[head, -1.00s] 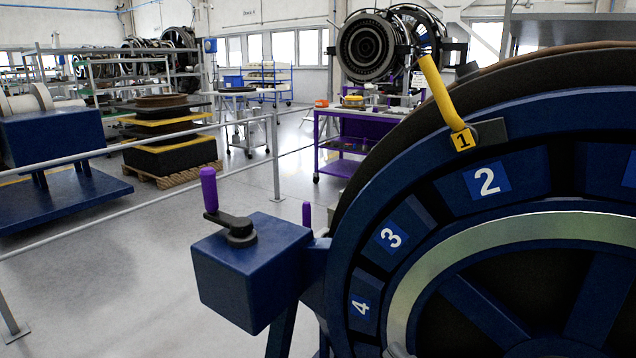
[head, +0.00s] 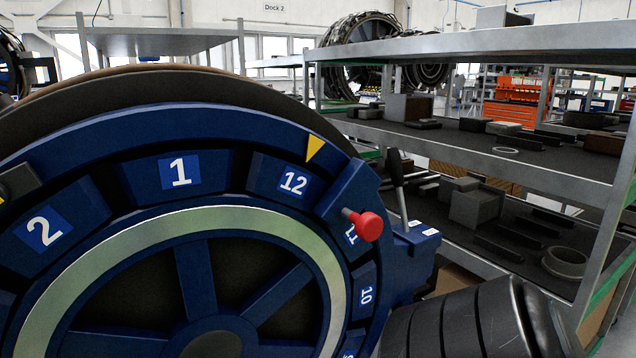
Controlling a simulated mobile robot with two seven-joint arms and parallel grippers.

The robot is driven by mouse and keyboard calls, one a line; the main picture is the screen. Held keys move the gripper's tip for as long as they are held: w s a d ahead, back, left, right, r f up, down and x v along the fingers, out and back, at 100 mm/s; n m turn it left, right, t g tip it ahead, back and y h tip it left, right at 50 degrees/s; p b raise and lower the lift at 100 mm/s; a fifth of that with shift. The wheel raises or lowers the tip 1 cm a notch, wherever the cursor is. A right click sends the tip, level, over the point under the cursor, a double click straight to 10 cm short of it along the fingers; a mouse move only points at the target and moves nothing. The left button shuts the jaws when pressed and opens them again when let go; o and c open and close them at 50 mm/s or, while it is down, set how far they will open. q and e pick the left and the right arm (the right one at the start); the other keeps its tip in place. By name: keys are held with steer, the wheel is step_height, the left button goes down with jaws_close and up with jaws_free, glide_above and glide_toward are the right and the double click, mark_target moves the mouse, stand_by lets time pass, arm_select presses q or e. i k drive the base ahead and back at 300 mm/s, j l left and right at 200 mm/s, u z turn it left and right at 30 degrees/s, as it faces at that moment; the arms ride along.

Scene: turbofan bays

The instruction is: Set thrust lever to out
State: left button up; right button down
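A lever with a black grip (head: 395,167) and a thin metal shaft rises from a small blue box (head: 415,243) at the right edge of the large blue wheel housing. It is the only lever of this kind in view, and I take it for the thrust lever. It stands nearly upright, its top tilted slightly left. White labels on the box are too small to read, so I cannot tell which setting it is in. The box's lower part is partly hidden. Neither of my grippers is in view, and nothing is seen touching the lever.
The blue wheel housing (head: 100,133) with numbered segments fills the left. A red knob (head: 368,226) sticks out near the lever, and a yellow pointer (head: 314,147) sits above segment 12. A metal shelf rack (head: 470,155) with parts stands close behind. A dark ribbed shape crosses the bottom right.

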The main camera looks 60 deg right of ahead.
mark_target(394, 156)
steer(key=z, duration=2.55)
steer(key=i+l, duration=0.1)
steer(key=l, duration=0.25)
steer(key=i+l+z, duration=0.1)
steer(key=l, duration=0.3)
